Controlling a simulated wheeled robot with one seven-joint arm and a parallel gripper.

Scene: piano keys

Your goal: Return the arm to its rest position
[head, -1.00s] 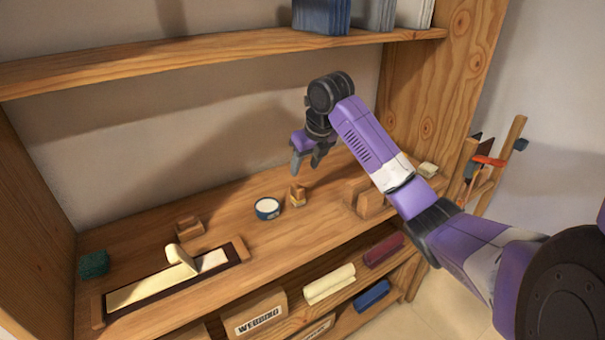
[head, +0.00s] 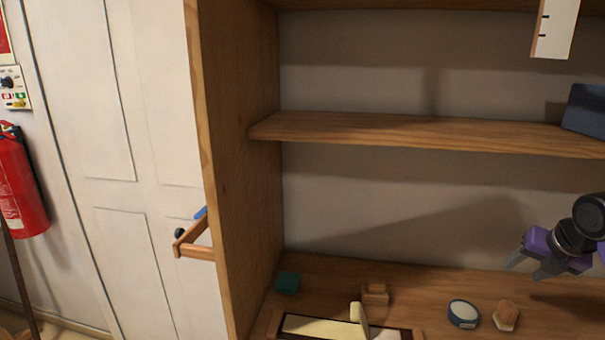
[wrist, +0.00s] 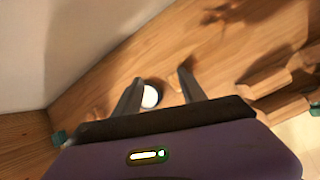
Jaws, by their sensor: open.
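My gripper (head: 531,268) is at the right edge of the head view, above the wooden worktop (head: 430,285). Its fingers are apart with nothing between them. Only the end of my arm shows; the rest is cut off by the picture edge. In the wrist view my gripper (wrist: 158,88) points down toward the worktop, with a round white-topped tin (wrist: 150,96) visible below and beyond the fingers.
A shelf board (head: 420,133) runs above. A teal block (head: 287,282) and a dark-framed tray (head: 412,333) lie left. A fire extinguisher (head: 20,185) hangs far left.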

